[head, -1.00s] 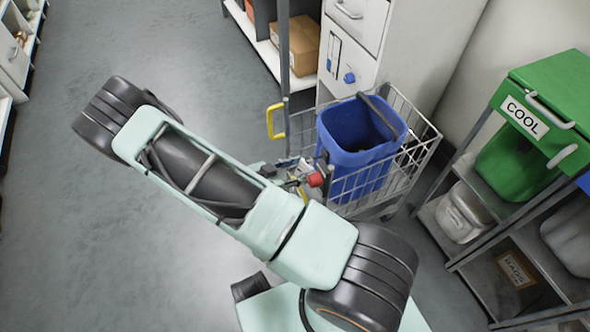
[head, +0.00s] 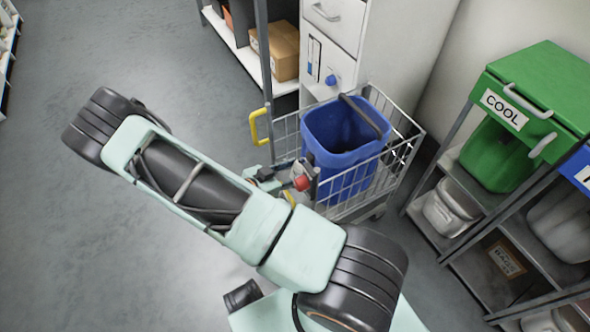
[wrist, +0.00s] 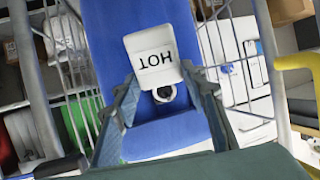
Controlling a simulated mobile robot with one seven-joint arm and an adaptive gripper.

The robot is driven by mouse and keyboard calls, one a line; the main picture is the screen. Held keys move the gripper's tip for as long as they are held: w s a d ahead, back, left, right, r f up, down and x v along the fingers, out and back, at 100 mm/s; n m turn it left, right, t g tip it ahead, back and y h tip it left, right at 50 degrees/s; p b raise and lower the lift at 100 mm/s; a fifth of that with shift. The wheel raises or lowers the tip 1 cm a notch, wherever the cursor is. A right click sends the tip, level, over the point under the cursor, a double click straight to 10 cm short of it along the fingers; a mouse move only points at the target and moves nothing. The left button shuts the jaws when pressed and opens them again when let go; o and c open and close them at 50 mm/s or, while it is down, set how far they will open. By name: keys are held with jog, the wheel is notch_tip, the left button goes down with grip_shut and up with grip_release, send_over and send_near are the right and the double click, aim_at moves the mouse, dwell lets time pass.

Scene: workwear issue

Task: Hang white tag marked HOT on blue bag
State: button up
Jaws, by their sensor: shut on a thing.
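The white tag marked HOT (wrist: 153,58) is between the fingers of my gripper (wrist: 163,88) in the wrist view, its lettering upside down. My gripper is shut on the tag. The blue bag (wrist: 125,25) fills the middle of the wrist view behind the tag. A dark round part with a pale ring (wrist: 164,94) shows just below the lettering; I cannot tell whether it belongs to the tag or the bag. In the head view, the blue bag (head: 328,150) stands open-topped in a wire cart, and my arm hides the tag and most of my gripper at its near left side.
The wire cart (head: 402,172) has a yellow handle (head: 260,126) at its left. A white cabinet (head: 375,45) stands behind it. A shelf with a green COOL container (head: 540,85) is at the right. Open grey floor lies to the left.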

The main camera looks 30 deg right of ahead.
jog(key=o, duration=1)
jog(key=v, duration=1.2)
